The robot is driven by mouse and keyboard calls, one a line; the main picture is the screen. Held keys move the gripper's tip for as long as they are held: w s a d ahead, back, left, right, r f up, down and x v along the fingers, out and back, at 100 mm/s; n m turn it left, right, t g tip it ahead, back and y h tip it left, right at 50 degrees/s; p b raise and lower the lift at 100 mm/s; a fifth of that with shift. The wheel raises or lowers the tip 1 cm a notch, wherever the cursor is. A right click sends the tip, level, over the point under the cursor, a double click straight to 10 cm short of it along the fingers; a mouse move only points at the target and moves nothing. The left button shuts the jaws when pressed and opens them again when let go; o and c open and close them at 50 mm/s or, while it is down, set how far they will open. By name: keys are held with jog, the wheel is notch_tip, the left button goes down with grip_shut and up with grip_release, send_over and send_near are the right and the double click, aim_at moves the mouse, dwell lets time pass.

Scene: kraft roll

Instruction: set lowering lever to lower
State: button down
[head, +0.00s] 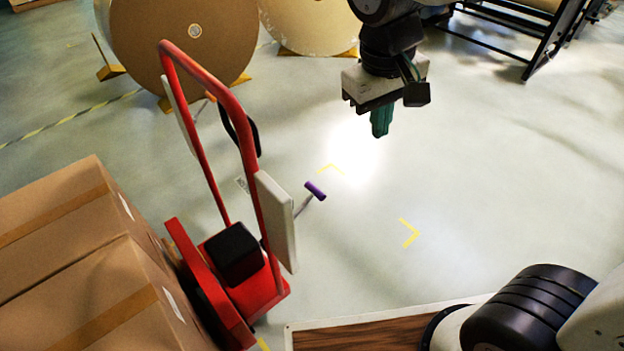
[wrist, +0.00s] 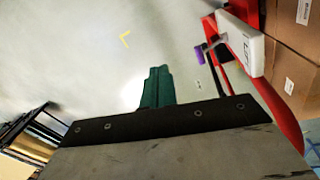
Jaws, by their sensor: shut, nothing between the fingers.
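The lowering lever has a purple grip (head: 315,190) on a thin metal rod, sticking out to the right of a red hand truck (head: 262,290) in the head view. In the wrist view the purple grip (wrist: 199,55) shows right of the fingers, beside the truck's pale panel. My gripper (head: 381,125), with green fingers, is shut and empty. It hangs in the air up and to the right of the lever in the head view, apart from it. The fingers (wrist: 158,75) are together in the wrist view.
Stacked cardboard boxes (head: 80,260) stand left of the truck. Large kraft rolls (head: 185,40) sit on wedges behind it. A dark metal frame (head: 530,40) is at the back right. The floor right of the lever is open, with yellow corner marks (head: 411,233).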

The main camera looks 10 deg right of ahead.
aim_at(314, 189)
jog(key=w+a+f+n, duration=0.1)
jog(key=w+a+f, duration=0.1)
jog(key=a, duration=0.4)
jog(key=w+a+f+n, duration=0.1)
jog(key=w+a+f, duration=0.1)
jog(key=a+f, duration=0.2)
jog(key=a, duration=0.3)
jog(key=shift+w+f+n+h, duration=0.2)
jog(key=shift+w+n+h, duration=0.05)
jog(key=shift+n+h, duration=0.15)
jog(key=x, duration=1.4)
jog(key=shift+w, duration=0.25)
